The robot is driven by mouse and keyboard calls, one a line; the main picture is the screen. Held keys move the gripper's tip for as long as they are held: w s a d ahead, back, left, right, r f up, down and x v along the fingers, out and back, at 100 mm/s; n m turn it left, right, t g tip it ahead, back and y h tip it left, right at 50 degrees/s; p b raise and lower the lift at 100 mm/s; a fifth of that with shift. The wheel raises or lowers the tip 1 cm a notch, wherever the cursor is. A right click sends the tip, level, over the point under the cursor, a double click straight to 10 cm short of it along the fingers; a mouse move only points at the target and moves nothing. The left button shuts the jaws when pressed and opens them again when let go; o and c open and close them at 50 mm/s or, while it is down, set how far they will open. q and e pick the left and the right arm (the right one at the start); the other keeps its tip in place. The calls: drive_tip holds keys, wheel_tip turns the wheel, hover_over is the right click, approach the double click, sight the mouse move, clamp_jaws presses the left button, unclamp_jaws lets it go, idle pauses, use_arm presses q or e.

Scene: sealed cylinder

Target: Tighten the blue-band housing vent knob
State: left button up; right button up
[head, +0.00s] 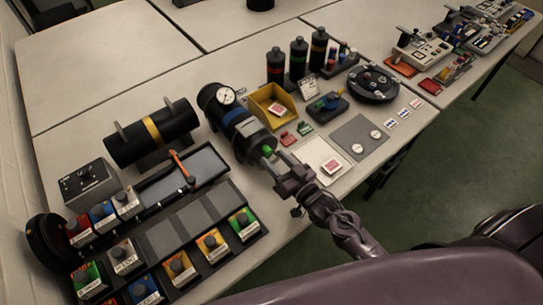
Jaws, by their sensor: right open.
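The blue-band housing (237,122) is a dark cylinder with a blue band, lying on the table with a round white gauge (227,96) on its top. A small green knob (266,151) shows at its near end; I take it for the vent knob. My right gripper (277,161) is open, with its fingers pointing at that end, right by the green knob. I cannot tell whether the fingers touch it. My left gripper is not in view.
A yellow-band cylinder (152,133) lies to the left. A yellow bin (272,105) and a white pad (322,160) are close on the right. A rack with coloured blocks (178,266) fills the front left. Upright bottles (298,58) stand behind.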

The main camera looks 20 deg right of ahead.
drive_tip(key=b+v, duration=0.1)
drive_tip(key=v, duration=0.4)
drive_tip(key=shift+s, duration=0.15)
idle(0.3)
